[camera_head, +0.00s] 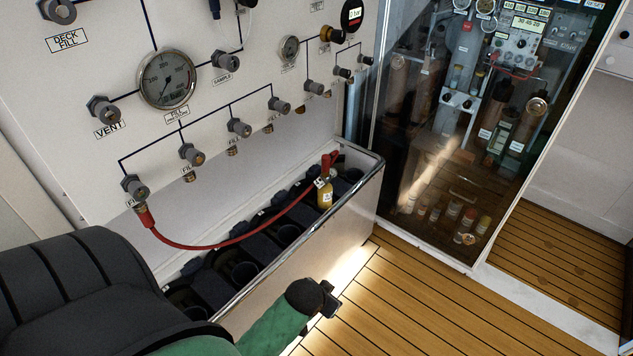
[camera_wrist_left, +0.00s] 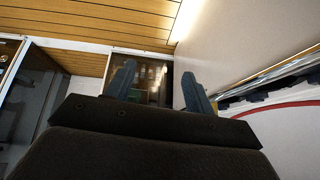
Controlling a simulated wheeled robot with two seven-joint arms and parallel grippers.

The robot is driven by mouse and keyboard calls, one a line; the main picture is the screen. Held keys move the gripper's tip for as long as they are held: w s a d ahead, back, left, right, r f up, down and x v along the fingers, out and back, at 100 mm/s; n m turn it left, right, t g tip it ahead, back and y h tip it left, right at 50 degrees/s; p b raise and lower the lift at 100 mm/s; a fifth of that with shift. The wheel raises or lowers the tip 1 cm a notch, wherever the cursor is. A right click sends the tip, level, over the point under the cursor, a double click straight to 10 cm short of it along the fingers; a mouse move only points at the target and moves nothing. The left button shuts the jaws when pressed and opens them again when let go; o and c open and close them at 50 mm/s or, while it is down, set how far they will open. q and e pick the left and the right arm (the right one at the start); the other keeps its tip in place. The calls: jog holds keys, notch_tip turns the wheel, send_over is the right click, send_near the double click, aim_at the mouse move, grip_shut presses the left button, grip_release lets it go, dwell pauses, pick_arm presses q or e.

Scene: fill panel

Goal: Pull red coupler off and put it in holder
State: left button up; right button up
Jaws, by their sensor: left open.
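A red hose (camera_head: 220,243) hangs in a loop between the panel and a yellow cylinder (camera_head: 325,195). Its left end is a red coupler (camera_head: 146,217), on the lowest-left fill valve (camera_head: 134,188). Its right end meets the cylinder's red-topped valve (camera_head: 328,166). The hose also shows at the right of the left wrist view (camera_wrist_left: 290,108). My left gripper (camera_head: 331,300) is right of the trough, over the floor, well apart from the coupler. In the left wrist view its fingers (camera_wrist_left: 157,82) are spread and empty. My right gripper is not in view. No separate coupler holder is clearly identifiable.
The trough (camera_head: 305,262) below the panel has a metal rim and several dark round slots. A glass-fronted cabinet (camera_head: 440,150) stands at the right. The wooden floor (camera_head: 420,300) is clear. Several valves and gauges stick out from the white panel (camera_head: 90,80).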

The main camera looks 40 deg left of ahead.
pick_arm(q)
jog(key=w+a+r+n+t, duration=0.1)
jog(key=w+a+t, duration=0.3)
jog(key=w, duration=0.5)
jog(key=w+a+r+t, duration=0.1)
jog(key=w+a+r, duration=0.1)
jog(key=w+a, duration=0.55)
jog(key=n+t+y, duration=0.2)
jog(key=t+y, duration=0.1)
jog(key=t, duration=0.3)
send_near(324, 166)
jog(key=w, duration=0.6)
jog(key=w+a, duration=0.1)
jog(key=w, duration=0.3)
jog(key=shift+a+p, duration=0.35)
jog(key=shift+a, duration=0.05)
jog(key=shift+w+a+f, duration=0.1)
jog(key=shift+w+f, duration=0.05)
jog(key=shift+w, duration=0.35)
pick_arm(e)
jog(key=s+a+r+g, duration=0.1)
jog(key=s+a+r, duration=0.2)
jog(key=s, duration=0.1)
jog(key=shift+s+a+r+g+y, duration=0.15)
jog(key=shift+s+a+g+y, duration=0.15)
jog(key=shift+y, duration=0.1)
pick_arm(q)
jog(key=shift+c, duration=0.2)
